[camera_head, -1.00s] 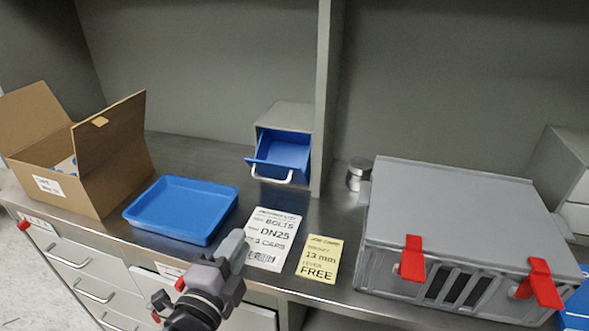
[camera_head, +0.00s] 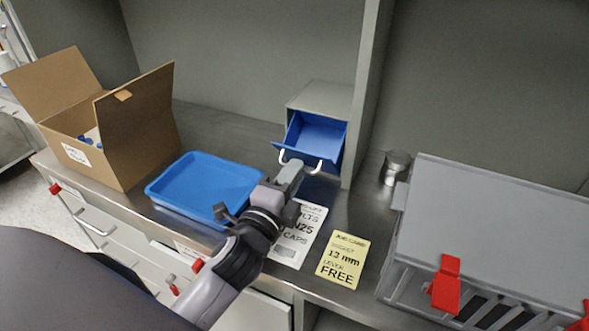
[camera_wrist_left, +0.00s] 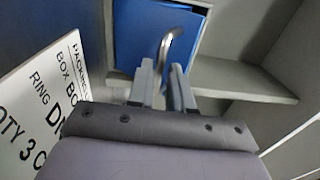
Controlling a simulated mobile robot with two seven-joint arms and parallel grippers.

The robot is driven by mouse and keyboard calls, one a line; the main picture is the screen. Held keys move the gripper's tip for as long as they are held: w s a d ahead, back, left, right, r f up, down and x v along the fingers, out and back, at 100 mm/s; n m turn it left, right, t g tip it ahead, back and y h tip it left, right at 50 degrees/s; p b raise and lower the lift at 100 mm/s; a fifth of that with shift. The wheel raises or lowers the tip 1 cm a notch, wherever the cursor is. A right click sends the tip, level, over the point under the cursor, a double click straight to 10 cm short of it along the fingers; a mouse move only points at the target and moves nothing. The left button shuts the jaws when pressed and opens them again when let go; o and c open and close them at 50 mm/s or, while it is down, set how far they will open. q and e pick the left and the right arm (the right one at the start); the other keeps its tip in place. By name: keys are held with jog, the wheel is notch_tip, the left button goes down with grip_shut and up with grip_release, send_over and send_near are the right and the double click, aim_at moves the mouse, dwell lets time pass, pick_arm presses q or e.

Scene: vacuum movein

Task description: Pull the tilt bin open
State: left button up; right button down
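The blue tilt bin (camera_head: 315,137) sits in a grey housing (camera_head: 322,98) on the bench, its front leaning outward with the top open. Its pale curved handle (camera_head: 301,160) is at the front. My left gripper (camera_head: 292,176) is at the handle, coming from the front left and covering part of it. In the left wrist view the blue bin front (camera_wrist_left: 150,35) is ahead, and the metal handle (camera_wrist_left: 165,48) runs in between the two fingertips (camera_wrist_left: 162,72). The fingers stand apart; firm contact with the handle does not show. My right gripper is not in view.
A blue tray (camera_head: 205,186) and an open cardboard box (camera_head: 110,140) stand on the left. A white label card (camera_head: 300,236) and a yellow card (camera_head: 343,260) lie in front. A grey post (camera_head: 368,90), a metal cylinder (camera_head: 396,167) and a grey case (camera_head: 480,215) are right of the bin.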

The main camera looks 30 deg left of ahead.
pick_arm(q)
jog(key=shift+w, duration=0.55)
grip_shut()
dwell(1.1)
